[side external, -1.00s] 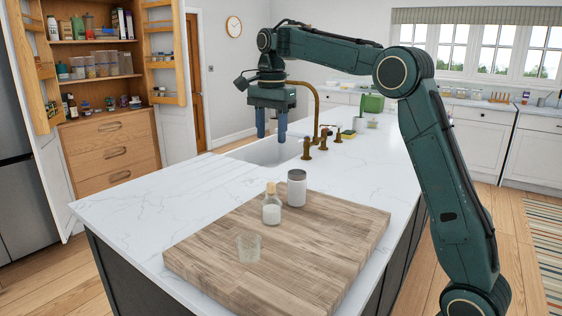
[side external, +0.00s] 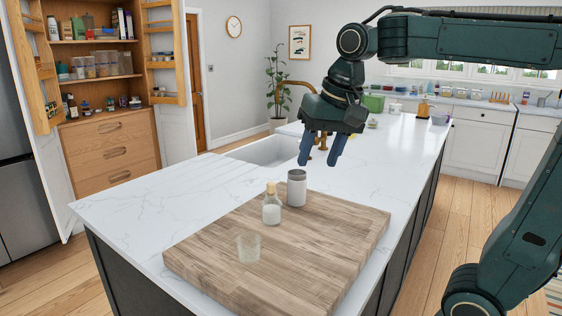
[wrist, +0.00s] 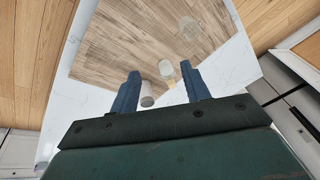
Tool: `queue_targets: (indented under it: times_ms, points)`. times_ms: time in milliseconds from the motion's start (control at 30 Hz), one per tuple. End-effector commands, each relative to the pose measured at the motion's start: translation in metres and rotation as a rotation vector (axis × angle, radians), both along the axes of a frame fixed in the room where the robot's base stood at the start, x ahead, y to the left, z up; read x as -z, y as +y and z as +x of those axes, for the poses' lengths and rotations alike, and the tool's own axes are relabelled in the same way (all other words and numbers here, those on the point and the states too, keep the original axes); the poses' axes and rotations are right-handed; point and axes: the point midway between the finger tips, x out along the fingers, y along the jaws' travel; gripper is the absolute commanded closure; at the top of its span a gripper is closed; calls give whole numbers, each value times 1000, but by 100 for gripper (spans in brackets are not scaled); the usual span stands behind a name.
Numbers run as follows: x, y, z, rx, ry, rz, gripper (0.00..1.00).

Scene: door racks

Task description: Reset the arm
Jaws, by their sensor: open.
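My gripper (side external: 321,150) is open and empty, held above the island counter just behind the wooden board. Its two blue fingers point down and stand apart; they also show in the wrist view (wrist: 160,90). The fingers look close above and behind a white canister with a grey top (side external: 297,188), with no clear contact. In the wrist view the canister (wrist: 147,94) shows between the fingers, below them.
A corked glass bottle (side external: 271,207) and an empty clear glass (side external: 249,247) stand on the wooden board (side external: 330,245). Behind are a sink (side external: 270,150) and brass tap (side external: 290,84). The white counter (side external: 150,195) left of the board is clear.

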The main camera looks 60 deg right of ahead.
Motion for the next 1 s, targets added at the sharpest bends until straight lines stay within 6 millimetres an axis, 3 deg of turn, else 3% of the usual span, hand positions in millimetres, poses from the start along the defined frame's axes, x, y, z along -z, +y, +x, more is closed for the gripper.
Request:
queue_targets:
  times_ms: [100,500,700,1000]
  points:
    - [12,8,-27,-113,-34,-34,53]
    - [65,25,-100,-468,-140,-165,53]
    - [85,29,-118,-567,-167,-207,53]
    - [90,29,-121,-591,-174,-218,53]
